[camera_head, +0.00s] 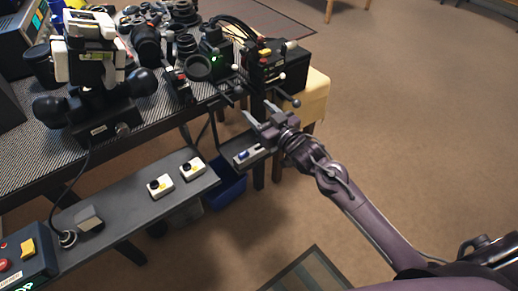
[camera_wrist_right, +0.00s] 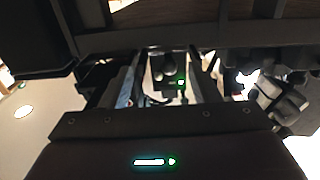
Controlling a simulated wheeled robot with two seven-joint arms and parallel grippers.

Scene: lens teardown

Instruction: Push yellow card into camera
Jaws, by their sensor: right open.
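My right gripper (camera_head: 258,113) is open and empty, at the front right corner of the bench. A dark block-shaped device (camera_head: 272,68) with levers stands just beyond it. A small yellow piece (camera_head: 265,53) shows on top of this device; I cannot tell whether it is the yellow card. A black camera-like body (camera_head: 213,58) with a green light stands to its left, behind a round lens (camera_head: 198,68). In the right wrist view, a dark object with a green light (camera_wrist_right: 180,83) shows between the open fingers, apart from them. My left gripper is not in view.
The bench (camera_head: 160,112) is crowded with lenses and a large black-and-white device (camera_head: 92,70). A lower grey shelf (camera_head: 130,215) holds two small white boxes. A blue bin (camera_head: 228,188) is underneath. A yellow-topped stool (camera_head: 316,95) stands by the bench. The floor at right is clear.

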